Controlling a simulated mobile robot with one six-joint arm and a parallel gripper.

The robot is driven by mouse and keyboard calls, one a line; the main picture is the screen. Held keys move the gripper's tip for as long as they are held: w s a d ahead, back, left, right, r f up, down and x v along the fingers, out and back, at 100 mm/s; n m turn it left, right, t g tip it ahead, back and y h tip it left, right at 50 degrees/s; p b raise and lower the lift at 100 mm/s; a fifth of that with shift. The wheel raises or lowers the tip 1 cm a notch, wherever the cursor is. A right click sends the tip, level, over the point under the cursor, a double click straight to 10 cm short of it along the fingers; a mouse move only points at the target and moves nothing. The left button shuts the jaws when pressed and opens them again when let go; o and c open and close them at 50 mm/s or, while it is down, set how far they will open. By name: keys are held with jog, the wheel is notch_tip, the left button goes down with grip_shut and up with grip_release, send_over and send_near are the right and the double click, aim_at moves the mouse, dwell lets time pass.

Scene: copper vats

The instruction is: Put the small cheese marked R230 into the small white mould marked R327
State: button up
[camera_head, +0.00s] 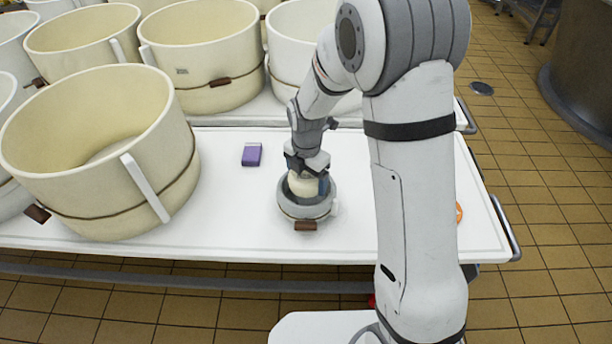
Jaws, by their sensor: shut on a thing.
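The small white mould (307,210) stands on the white table, right of the large mould; it looks greyish, with a brown piece at its front. My gripper (305,175) points down over the mould and is shut on the small cream cheese (302,187). The cheese is at the mould's opening, inside the outline of its rim. I cannot tell whether it touches the bottom. The fingers hide part of the cheese and the far rim. The marks R230 and R327 are not readable.
A large cream mould (100,150) stands left on the white table (240,225), with more large moulds behind. A purple box (251,155) lies between the large mould and my gripper. An orange item (459,212) shows at right behind my arm. The table's front middle is clear.

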jog(key=o, duration=1.1)
jog(key=shift+o, duration=0.2)
notch_tip(320, 180, up, 8)
jog(key=shift+r+p, duration=0.1)
jog(key=shift+p, duration=0.8)
jog(key=s+d+r+m+t+p, duration=0.1)
jog(key=s+d+r+m+p, duration=0.3)
jog(key=r+m, duration=0.5)
jog(key=s+d+r+m+p, duration=0.5)
jog(key=s+r+m+p, duration=0.1)
jog(key=s+r+m, duration=0.2)
jog(key=s+d+r+m+t+p, duration=0.1)
jog(key=s+d+r+m+p, duration=0.4)
jog(key=r+m, duration=0.5)
jog(key=shift+s+m+t, duration=0.3)
jog(key=shift+s+m, duration=0.1)
jog(key=shift+s, duration=0.7)
